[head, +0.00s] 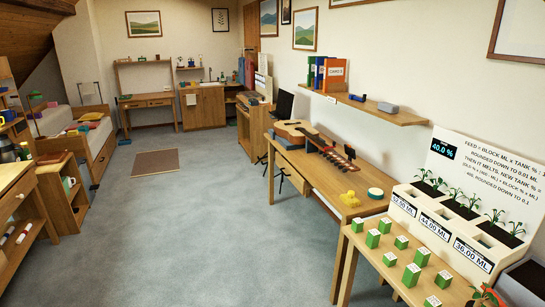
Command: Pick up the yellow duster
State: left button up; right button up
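A small crumpled-looking yellow thing (349,198) lies on the wooden desk (318,178) at the right, near the desk's front end. It may be the yellow duster, but it is too small to tell for certain. Another yellowish item (91,117) lies among coloured things on the bed at the far left. Neither of my grippers shows in the head view.
A nearer table (359,238) holds several green-and-white blocks and a planter with number labels. A shelf (365,108) hangs above the desk. The grey floor (215,235) in the middle is open, with a brown mat (154,162) farther back.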

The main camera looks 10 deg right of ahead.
aim_at(349, 199)
jog(key=i+z, duration=0.2)
jog(key=i, duration=0.2)
jog(key=i+j+z, duration=0.2)
jog(key=i, duration=0.2)
jog(key=i+j+z, duration=0.15)
jog(key=i, duration=0.3)
jog(key=i+j+z, duration=0.2)
jog(key=i, duration=0.2)
